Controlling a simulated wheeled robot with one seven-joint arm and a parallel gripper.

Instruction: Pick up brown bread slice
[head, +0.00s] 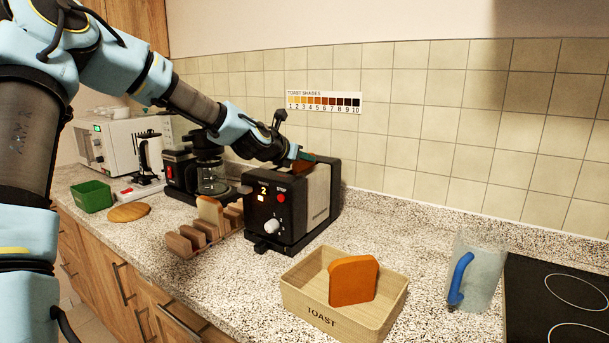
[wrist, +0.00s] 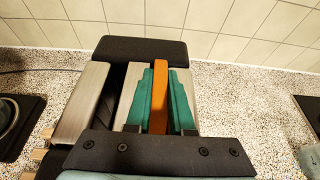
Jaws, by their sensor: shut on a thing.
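A brown bread slice (wrist: 159,85) stands on edge between the green fingers of my gripper (wrist: 158,108) in the wrist view. The fingers are shut on it from both sides. In the head view my gripper (head: 302,157) is over the top of the toaster (head: 290,203), and only a small brown bit of the slice (head: 308,160) shows. The slice is at the right-hand slot of the toaster (wrist: 140,50) in the wrist view; its lower part is hidden. Another orange-brown slice (head: 353,281) stands in the wooden TOAST box (head: 310,311).
A wooden rack (head: 188,240) with a paler slice (head: 210,211) stands left of the toaster. A jug (head: 478,270) and cooktop (head: 560,300) are right. A shade chart (head: 324,102) is on the wall.

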